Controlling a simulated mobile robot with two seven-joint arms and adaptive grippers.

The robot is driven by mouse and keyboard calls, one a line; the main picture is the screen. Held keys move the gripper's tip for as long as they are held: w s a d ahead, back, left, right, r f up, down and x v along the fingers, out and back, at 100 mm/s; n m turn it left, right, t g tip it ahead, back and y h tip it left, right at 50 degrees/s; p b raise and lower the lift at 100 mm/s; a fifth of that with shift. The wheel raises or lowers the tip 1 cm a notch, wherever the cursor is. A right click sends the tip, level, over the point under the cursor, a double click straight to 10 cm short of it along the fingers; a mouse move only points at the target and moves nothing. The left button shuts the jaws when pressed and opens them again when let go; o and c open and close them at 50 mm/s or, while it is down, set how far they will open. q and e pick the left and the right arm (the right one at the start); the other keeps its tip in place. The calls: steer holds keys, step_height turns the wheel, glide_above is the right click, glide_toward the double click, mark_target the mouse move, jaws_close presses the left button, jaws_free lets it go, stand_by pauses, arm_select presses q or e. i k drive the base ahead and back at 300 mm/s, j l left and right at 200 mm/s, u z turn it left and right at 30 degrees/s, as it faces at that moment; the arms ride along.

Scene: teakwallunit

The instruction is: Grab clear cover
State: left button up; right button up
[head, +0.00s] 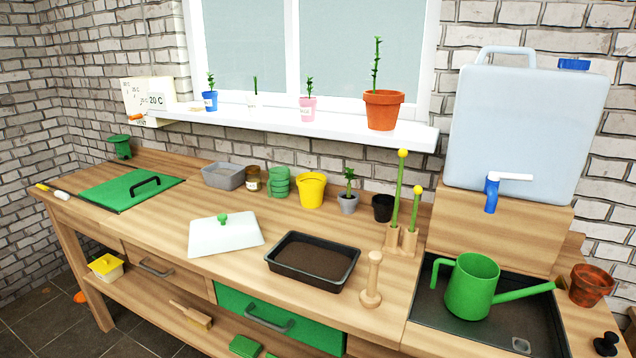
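The clear cover (212,237) appears as a pale, see-through flat panel with a small green knob (223,218) on its top. It lies on the wooden workbench left of the black soil tray (291,267), apart from it. The cover looks flat on the bench top, with nothing on it but the knob. Neither of my grippers shows in the head view.
A green mat or lid with a black handle (128,187) lies to the left. A grey tub (223,178), yellow pot (312,189) and small pots stand behind. A wooden tamper (372,283) and green watering can (472,287) are to the right. Bench space around the cover is clear.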

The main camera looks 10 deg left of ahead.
mark_target(223, 233)
steer(key=j+z, duration=0.25)
steer(key=j, duration=0.45)
steer(key=k+j+z, duration=0.1)
steer(key=j+z, duration=0.15)
steer(key=j, duration=0.4)
